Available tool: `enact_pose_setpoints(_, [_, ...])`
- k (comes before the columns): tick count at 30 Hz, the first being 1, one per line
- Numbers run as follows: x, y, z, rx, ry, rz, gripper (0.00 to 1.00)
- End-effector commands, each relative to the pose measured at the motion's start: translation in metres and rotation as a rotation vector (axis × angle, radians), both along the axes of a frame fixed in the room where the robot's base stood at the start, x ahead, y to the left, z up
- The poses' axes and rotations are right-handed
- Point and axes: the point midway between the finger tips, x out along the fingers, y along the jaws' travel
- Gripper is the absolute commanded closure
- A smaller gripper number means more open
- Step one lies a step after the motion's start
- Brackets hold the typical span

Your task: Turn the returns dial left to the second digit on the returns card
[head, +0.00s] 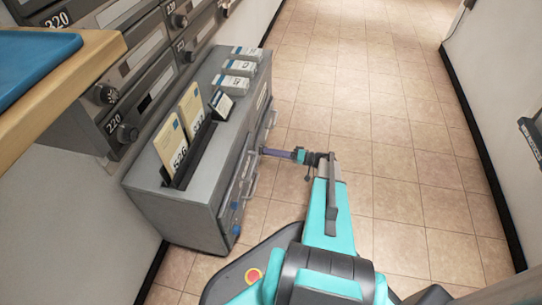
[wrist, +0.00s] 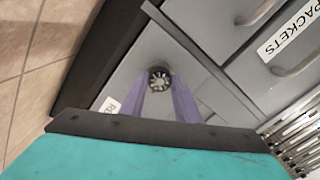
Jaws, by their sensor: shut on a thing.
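In the wrist view, a round dark dial (wrist: 160,78) with pale marks around its face is on a grey cabinet front. My gripper (wrist: 164,88) has two purple fingers, one on each side of the dial, shut on it. The digits are too small to read. A white label (wrist: 109,106) beside the left finger shows only "RE"; the rest is hidden. In the head view, my gripper (head: 267,151) reaches left to the cabinet front, and the dial cannot be made out. A small dark-framed card (head: 221,104) stands on the cabinet top; I cannot tell whether it is the returns card.
The grey cabinet (head: 150,205) carries a rack with cream envelopes (head: 170,142) and several small boxes (head: 240,68). Drawer handles and a "PACKETS" label (wrist: 289,32) are near the dial. Mailboxes (head: 145,50) line the left wall. The tiled floor (head: 400,160) is clear at right.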

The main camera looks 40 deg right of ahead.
Motion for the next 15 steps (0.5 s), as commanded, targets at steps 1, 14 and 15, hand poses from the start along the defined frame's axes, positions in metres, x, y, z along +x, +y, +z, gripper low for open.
enact_pose_setpoints(1, [-0.0017,0.0025,-0.0019,-0.012,-0.009,0.008,0.93])
enact_pose_setpoints(14, [-0.0014,0.0027,-0.0007,-0.043,-0.037,0.008,0.93])
enact_pose_setpoints(15, [-0.0014,0.0027,-0.0007,-0.043,-0.036,0.008,0.93])
